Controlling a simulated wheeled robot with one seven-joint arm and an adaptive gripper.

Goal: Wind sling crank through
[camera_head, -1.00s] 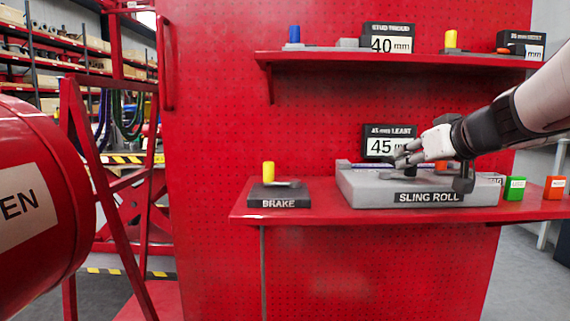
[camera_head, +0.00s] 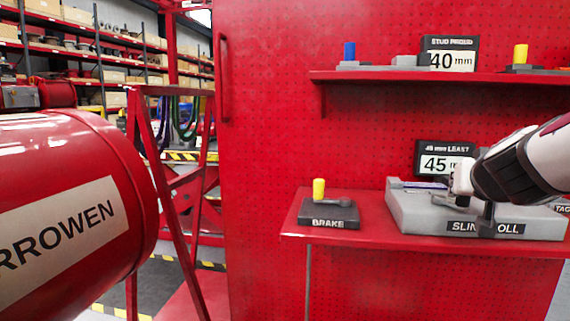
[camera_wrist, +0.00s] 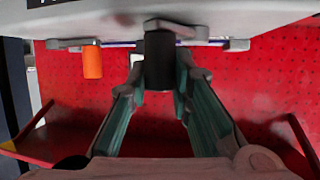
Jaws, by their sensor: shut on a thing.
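The sling roll (camera_head: 420,212) is a grey block with a black "SLING ROLL" label on the red lower shelf, at the right in the head view. My arm's end covers part of it and of its label. In the wrist view, my gripper (camera_wrist: 160,88) has its fingers on both sides of a black upright grip (camera_wrist: 159,60), which appears to be the crank's handle, below the grey body (camera_wrist: 220,15). My gripper is shut on this grip. In the head view, the fingers and the crank are mostly hidden by my wrist.
A brake block (camera_head: 328,213) with a yellow-topped lever stands left of the sling roll. A "45 mm" sign (camera_head: 444,160) stands behind it. The upper shelf (camera_head: 420,77) runs above. A large red drum (camera_head: 70,190) fills the left. An orange cylinder (camera_wrist: 92,60) shows in the wrist view.

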